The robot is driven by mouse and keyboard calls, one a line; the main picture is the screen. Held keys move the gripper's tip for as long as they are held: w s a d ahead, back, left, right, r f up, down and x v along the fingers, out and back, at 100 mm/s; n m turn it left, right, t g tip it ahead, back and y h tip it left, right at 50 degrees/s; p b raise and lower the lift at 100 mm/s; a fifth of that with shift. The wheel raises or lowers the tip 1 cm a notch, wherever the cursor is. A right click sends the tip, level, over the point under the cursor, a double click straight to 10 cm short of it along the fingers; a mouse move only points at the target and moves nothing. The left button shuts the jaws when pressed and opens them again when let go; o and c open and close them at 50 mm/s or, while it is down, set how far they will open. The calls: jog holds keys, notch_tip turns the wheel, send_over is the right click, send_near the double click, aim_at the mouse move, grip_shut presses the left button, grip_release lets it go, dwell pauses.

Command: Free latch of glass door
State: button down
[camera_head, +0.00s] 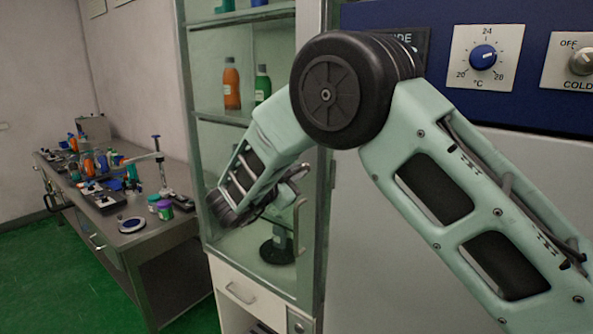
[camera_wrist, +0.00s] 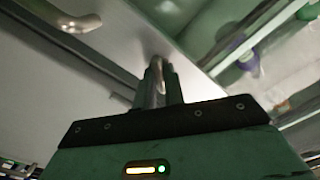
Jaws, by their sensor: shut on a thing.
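The glass door (camera_head: 222,150) fronts a tall pale-green cabinet in the middle of the head view. A bar handle (camera_head: 299,226) stands upright near its right edge. My gripper (camera_head: 294,178) is in front of the door's right side, a little above that handle. In the wrist view my gripper (camera_wrist: 161,84) is shut on a small curved metal piece, which looks like the latch (camera_wrist: 158,64). The fingers hide its lower part. Another rounded metal handle (camera_wrist: 72,20) shows at upper left there, apart from the fingers. I cannot tell whether the latch is turned.
Bottles, one an orange bottle (camera_head: 232,87), stand on shelves behind the glass. A drawer (camera_head: 240,291) lies below. A large unit with a temperature dial (camera_head: 483,57) stands close on the right. A cluttered metal workbench (camera_head: 125,232) is at left; green floor is clear before it.

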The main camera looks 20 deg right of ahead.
jog(key=n+p, duration=0.2)
jog(key=n, duration=0.2)
jog(key=shift+n+p, duration=0.7)
jog(key=shift+n, duration=0.9)
jog(key=c, duration=1.5)
grip_release()
